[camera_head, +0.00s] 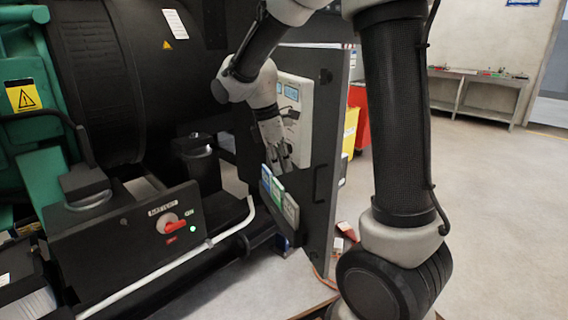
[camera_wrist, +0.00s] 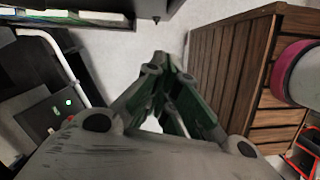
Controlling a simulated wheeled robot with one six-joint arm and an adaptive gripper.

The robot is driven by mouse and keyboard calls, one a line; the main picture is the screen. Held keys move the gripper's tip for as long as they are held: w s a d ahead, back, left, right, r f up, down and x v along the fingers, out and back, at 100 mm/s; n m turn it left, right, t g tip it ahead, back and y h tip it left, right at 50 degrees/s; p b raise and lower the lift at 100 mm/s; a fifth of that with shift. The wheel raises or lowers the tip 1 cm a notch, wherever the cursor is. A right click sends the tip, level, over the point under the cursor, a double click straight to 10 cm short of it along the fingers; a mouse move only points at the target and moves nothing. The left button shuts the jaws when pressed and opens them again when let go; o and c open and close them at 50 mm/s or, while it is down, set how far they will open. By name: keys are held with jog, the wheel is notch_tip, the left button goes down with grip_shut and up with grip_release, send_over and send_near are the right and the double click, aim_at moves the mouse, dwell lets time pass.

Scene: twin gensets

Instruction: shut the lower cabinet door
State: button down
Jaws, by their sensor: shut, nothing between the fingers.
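The dark cabinet door (camera_head: 325,150) stands open in the middle of the head view, seen at a steep angle. It carries a white unit with small displays (camera_head: 292,92), a pocket of coloured booklets (camera_head: 280,197) and a dark handle (camera_head: 320,184) near its right edge. My gripper (camera_head: 282,158) is in front of the door's face, above the booklets, shut and empty. Whether it touches the door cannot be told. In the wrist view my gripper (camera_wrist: 162,62) shows its fingers together, pointing at pale floor. A dark edge (camera_wrist: 110,20) at the top may be part of the door.
A battery switch box (camera_head: 165,222) with a red knob and green light is at lower left, beside a white pipe (camera_head: 170,265). The black generator (camera_head: 95,70) fills the left. A red bin (camera_head: 358,110) stands behind the door. Floor at right is clear. Wooden slats (camera_wrist: 230,65) stand at right.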

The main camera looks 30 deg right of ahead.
jog(key=s+d+f, duration=0.1)
jog(key=d+f, duration=0.4)
jog(key=f, duration=0.1)
jog(key=shift+s+d+f, duration=0.25)
